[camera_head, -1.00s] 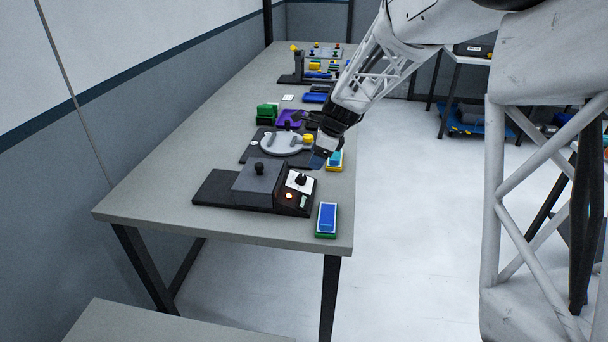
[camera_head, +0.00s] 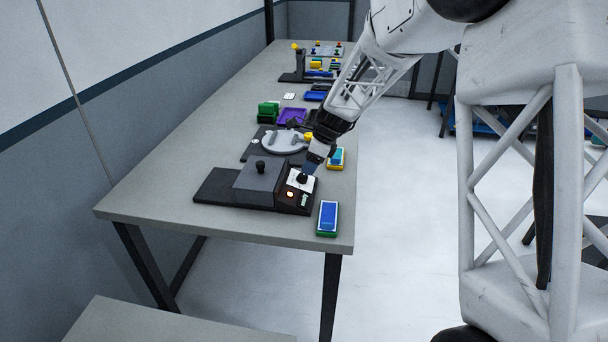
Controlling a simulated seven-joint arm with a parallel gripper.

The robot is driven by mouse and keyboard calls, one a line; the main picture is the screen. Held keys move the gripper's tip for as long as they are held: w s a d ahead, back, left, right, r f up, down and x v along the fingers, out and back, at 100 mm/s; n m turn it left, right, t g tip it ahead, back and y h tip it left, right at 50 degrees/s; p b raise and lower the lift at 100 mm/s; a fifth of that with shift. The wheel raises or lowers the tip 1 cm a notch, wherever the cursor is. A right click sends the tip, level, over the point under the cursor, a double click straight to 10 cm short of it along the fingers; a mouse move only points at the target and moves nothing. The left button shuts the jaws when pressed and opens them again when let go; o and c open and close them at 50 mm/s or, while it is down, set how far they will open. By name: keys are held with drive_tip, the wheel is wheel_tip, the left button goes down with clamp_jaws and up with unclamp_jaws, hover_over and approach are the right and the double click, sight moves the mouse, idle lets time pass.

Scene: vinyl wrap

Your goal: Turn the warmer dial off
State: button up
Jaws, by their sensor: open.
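The warmer (camera_head: 262,183) is a dark box with a black knob on its lid, standing near the front end of the table. Its black dial (camera_head: 301,178) sits on a white plate on the right side panel. An orange light (camera_head: 290,194) glows below the dial. My gripper (camera_head: 307,170) is right at the dial, pointing down over it from behind. Its fingers are small and partly merge with the dial, so I cannot tell whether they touch it. The dial's pointer direction is too small to read.
A blue-topped block (camera_head: 327,218) lies right of the warmer near the table edge (camera_head: 345,235). A round grey plate fixture (camera_head: 284,141) stands behind the warmer, with a yellow-and-blue block (camera_head: 336,158) to its right. The table's front left is clear.

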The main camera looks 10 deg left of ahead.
sight(304, 175)
drive_tip(key=shift+x, duration=2.65)
drive_tip(key=c, duration=0.9)
